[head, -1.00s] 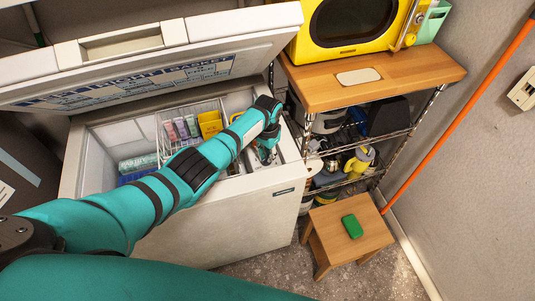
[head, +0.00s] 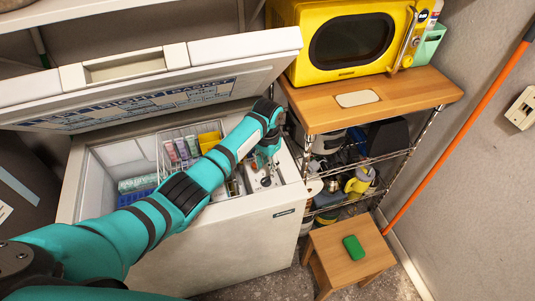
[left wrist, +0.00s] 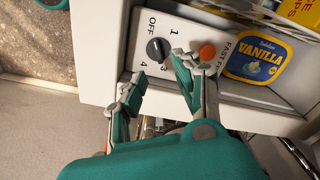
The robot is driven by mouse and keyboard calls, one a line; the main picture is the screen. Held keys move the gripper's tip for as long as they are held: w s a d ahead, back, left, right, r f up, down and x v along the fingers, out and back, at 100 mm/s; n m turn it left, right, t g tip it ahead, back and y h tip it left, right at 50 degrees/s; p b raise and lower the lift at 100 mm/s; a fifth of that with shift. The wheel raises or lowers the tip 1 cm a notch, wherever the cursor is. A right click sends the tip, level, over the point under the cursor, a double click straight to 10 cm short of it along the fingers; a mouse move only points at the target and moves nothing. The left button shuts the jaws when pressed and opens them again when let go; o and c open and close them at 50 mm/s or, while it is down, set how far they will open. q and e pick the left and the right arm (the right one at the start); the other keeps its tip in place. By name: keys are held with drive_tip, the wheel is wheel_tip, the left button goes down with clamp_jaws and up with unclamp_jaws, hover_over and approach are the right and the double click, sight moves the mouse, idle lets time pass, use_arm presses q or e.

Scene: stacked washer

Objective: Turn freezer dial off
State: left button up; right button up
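The freezer dial (left wrist: 157,49) is a small black knob on a white control panel (left wrist: 137,28) marked OFF, 1, 3 and 4. I cannot tell surely which mark it points at. An orange button (left wrist: 207,51) sits to its right. My left gripper (left wrist: 158,69) is open, its two fingers apart just below the dial and nothing between them. One finger partly covers the panel between dial and button. In the head view the left gripper (head: 268,158) hangs over the panel at the right end of the open chest freezer (head: 228,232). My right gripper is not in view.
The freezer lid (head: 170,83) stands raised behind the arm. A wire basket (head: 165,160) and frozen goods lie inside, with a vanilla tub (left wrist: 262,60) near the panel. A shelf rack with a yellow microwave (head: 350,38) and a wooden stool (head: 325,262) stand to the right.

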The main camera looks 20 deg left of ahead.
sight(267, 177)
use_arm(q)
wheel_tip(267, 177, up, 6)
drive_tip(key=shift+f, duration=0.1)
idle(0.5)
